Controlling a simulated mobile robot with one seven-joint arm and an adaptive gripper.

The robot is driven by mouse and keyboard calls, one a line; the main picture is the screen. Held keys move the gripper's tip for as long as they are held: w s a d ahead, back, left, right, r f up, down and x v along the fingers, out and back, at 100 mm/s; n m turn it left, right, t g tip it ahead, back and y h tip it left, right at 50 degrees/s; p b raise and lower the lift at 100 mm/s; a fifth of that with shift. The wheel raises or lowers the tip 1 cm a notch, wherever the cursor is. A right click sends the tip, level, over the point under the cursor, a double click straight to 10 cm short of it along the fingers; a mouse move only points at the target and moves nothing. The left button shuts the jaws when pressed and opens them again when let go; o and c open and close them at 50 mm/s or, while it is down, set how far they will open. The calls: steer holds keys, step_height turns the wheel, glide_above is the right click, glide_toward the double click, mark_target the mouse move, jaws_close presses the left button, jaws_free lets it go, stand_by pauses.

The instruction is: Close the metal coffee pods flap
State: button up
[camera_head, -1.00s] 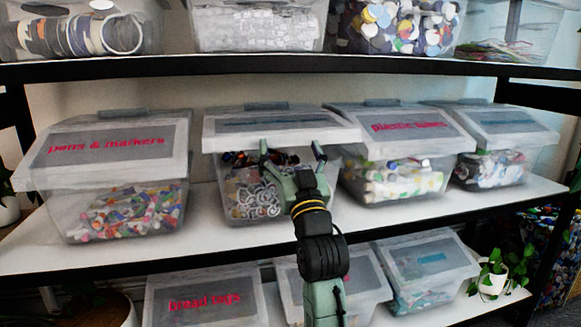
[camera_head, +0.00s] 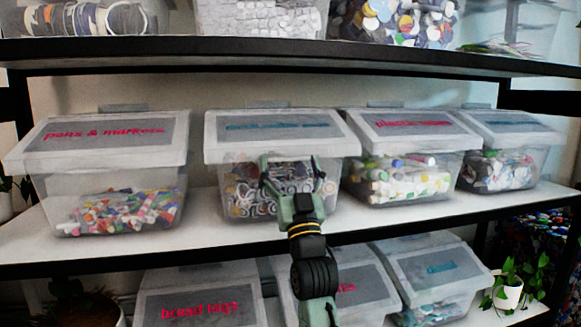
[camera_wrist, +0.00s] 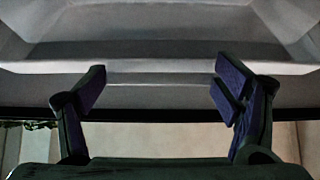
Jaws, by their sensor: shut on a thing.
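The metal coffee pods flap (camera_head: 225,152) is the pale lid of a clear bin (camera_head: 229,205) on the middle shelf, second from the left, with blue lettering. Dark and silvery pods show through the bin's front. The flap lies over the bin top with its front lip low; whether it is fully seated I cannot tell. My gripper (camera_head: 292,165) is at the bin's front, fingers up by the lip, shut on the flap with its fingers well apart. In the wrist view, my gripper (camera_wrist: 161,88) has a finger each side, with the flap's pale edge (camera_wrist: 160,68) across; the exact contact is unclear.
A pens and markers bin (camera_head: 110,170) stands to the left and a bin of plastic pieces (camera_head: 402,180) close to the right. The upper shelf (camera_head: 300,55) runs above the lids. More bins, including bread tags (camera_head: 200,300), stand below. The white shelf front (camera_head: 200,228) is clear.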

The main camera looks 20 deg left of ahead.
steer(key=shift+w+a+f, duration=0.15)
steer(key=shift+w+f, duration=0.05)
steer(key=shift+f, duration=0.05)
steer(key=o, duration=1.4)
steer(key=shift+w+f, duration=0.1)
steer(key=shift+o, duration=1)
steer(key=shift+r, duration=0.2)
steer(key=shift+s+f, duration=0.1)
steer(key=shift+s, duration=0.1)
steer(key=v, duration=1.2)
